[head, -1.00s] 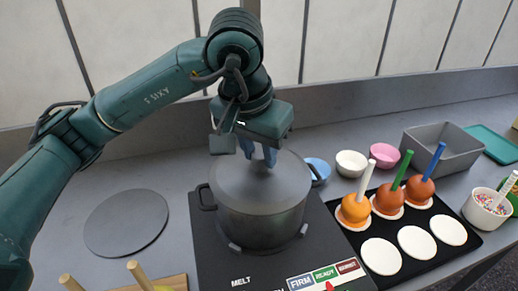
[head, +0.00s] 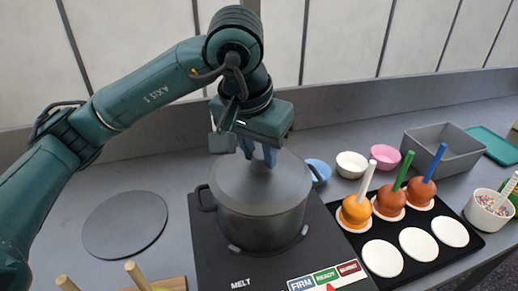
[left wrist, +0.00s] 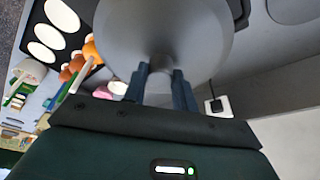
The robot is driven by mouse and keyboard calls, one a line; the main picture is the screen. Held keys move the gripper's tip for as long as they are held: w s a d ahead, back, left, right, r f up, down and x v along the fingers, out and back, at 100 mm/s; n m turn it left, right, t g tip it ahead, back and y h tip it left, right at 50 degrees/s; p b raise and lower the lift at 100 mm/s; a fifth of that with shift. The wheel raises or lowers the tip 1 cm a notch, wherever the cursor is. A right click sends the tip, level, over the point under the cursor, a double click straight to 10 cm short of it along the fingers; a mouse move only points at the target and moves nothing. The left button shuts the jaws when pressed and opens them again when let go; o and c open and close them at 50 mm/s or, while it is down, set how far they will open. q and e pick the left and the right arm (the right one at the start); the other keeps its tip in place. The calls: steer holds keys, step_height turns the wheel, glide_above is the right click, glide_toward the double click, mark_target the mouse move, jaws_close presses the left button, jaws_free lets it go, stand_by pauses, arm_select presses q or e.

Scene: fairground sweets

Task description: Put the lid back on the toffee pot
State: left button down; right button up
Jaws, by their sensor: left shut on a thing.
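The toffee pot (head: 262,226) is a dark grey pot with side handles, standing on the black melting plate at the middle. Its grey lid (head: 258,183) lies over the pot's mouth and looks level. In the left wrist view the lid (left wrist: 165,25) fills the top middle. My left gripper (head: 260,162) is above the lid's centre, its blue fingers shut on the lid's knob. The fingers (left wrist: 160,72) also meet at the knob in the left wrist view. I cannot tell whether the lid rests fully on the rim. My right gripper is not in view.
The black hot plate (head: 215,262) has a FIRM, READY, BURNT scale. A dark round mat (head: 125,223) lies bare at left. A black tray (head: 445,262) of coated apples on sticks is at right, with bowls (head: 352,164) and a grey bin (head: 440,150) behind.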

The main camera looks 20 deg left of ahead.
arm_select(q)
steer(key=shift+f+b, duration=0.2)
steer(key=shift+b, duration=0.55)
stand_by(0.7)
stand_by(0.3)
steer(key=c, duration=1)
jaws_free()
steer(key=shift+c, duration=0.2)
steer(key=shift+o, duration=0.5)
steer(key=o, duration=0.4)
steer(key=shift+r, duration=0.1)
steer(key=shift+r+p, duration=2.05)
steer(key=shift+r, duration=1.4)
